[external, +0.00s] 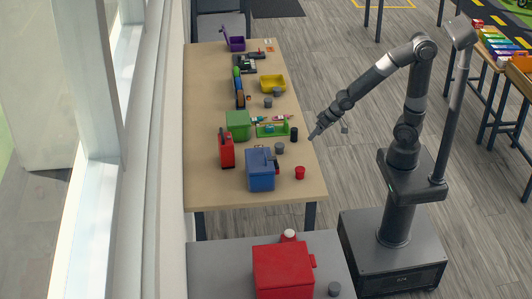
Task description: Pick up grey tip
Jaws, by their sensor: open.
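I cannot tell which thing is the grey tip. Small grey round pieces stand on the wooden table: one grey piece (279,148) behind the blue box, and two more, a grey piece (268,102) and a grey piece (277,92), near the yellow bin.
A red box (283,272) sits in front. The table's front left is clear.

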